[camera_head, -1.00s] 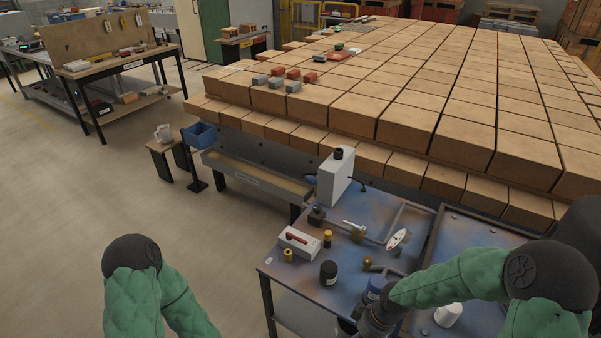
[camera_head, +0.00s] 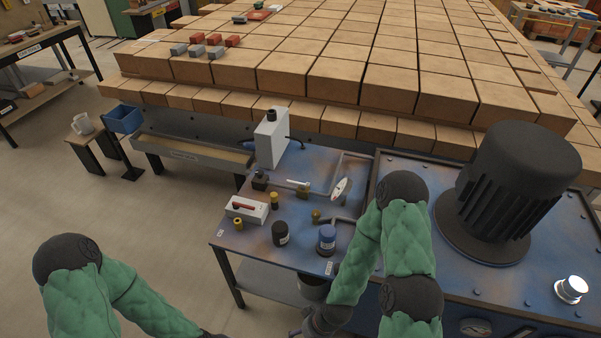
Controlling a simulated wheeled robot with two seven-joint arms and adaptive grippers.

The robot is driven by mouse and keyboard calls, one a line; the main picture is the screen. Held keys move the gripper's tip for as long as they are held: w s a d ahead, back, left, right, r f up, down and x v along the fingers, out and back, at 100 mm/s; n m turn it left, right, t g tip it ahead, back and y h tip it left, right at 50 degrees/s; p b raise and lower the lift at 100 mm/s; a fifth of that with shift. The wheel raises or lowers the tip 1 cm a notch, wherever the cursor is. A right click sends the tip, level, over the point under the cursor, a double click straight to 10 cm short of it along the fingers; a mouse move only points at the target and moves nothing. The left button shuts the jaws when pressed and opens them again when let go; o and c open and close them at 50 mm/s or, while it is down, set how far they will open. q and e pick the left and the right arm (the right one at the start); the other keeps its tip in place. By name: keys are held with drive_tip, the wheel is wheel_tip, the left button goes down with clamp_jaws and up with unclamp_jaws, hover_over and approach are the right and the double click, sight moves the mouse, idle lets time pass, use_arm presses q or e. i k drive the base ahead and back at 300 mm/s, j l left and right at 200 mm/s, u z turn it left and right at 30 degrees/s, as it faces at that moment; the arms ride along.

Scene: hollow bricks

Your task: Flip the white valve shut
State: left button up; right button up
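The white valve lever (camera_head: 297,183) lies roughly level on a pipe toward the back of the blue work table (camera_head: 262,242). A small brass body (camera_head: 303,191) is at its right end. My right arm comes up from the bottom right and bends down. Its dark wrist end (camera_head: 327,318) is low at the front of the table, well apart from the valve. The fingers there are too dark and cut off to read. My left arm lies at the bottom left, and its gripper is below the picture edge.
A white box with a red handle (camera_head: 246,208), a black-capped jar (camera_head: 280,233) and a blue-capped jar (camera_head: 326,239) stand in front of the valve. A white tank (camera_head: 271,138) stands behind. A white disc (camera_head: 339,188) is to its right. A large black motor (camera_head: 505,190) fills the right.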

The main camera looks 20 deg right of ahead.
sight(302, 185)
drive_tip(key=i+j, duration=0.15)
drive_tip(key=j, duration=0.25)
drive_tip(key=i+j, duration=0.15)
drive_tip(key=j, duration=0.2)
drive_tip(key=i+j, duration=0.2)
drive_tip(key=j, duration=0.2)
